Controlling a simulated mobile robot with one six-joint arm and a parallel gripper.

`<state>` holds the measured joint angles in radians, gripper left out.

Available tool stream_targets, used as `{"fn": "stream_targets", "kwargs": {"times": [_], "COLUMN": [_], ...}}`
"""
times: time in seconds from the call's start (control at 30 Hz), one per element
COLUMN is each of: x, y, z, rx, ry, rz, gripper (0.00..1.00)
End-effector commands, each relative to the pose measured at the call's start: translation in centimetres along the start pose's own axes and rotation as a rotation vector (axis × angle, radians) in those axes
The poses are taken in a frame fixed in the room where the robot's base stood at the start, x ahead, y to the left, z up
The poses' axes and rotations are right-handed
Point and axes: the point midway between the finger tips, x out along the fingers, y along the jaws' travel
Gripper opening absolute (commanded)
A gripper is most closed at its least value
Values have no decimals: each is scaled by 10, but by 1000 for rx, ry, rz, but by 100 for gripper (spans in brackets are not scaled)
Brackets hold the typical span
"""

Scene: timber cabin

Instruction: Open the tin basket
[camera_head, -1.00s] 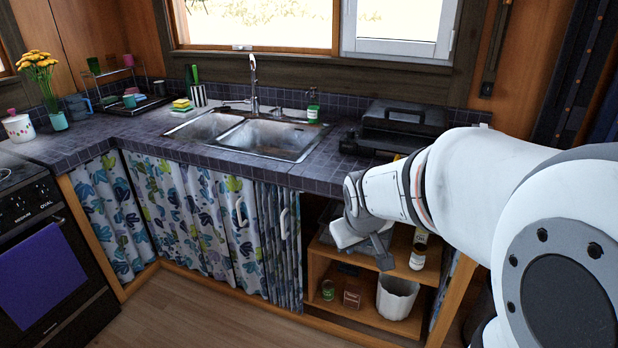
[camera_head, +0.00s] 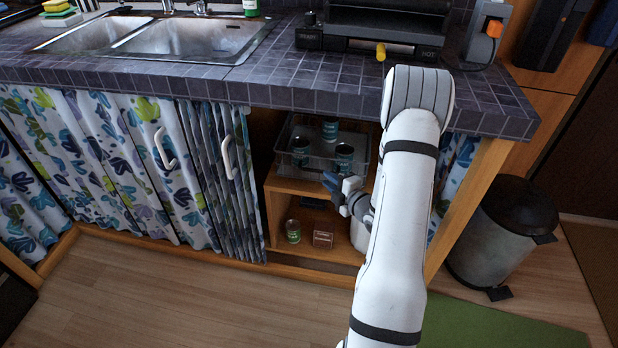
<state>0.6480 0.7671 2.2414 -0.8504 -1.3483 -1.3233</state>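The tin basket (camera_head: 295,163) is a see-through, wire-like tray on the upper shelf of the open cabinet under the counter. Several dark tins with teal bands stand in it, one of them a tin (camera_head: 344,156) near its front. My arm hides part of its right side. My gripper (camera_head: 338,184), with dark blue-grey fingers, is in front of and just below the basket's front edge. I cannot tell whether it touches the basket. The finger gap is too small to judge, and I see nothing clearly held.
The counter (camera_head: 280,85) overhangs the shelf. Curtains (camera_head: 150,160) hang left; a pedal bin (camera_head: 505,235) stands right.

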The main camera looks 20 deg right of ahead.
Motion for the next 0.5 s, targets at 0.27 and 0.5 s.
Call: {"fn": "stream_targets", "kwargs": {"times": [0.27,0.5], "x": [19,61], "y": [-8,-9], "z": [2,1], "rx": [-21,-18], "ry": [19,20], "rz": [33,28], "gripper": [20,20]}}
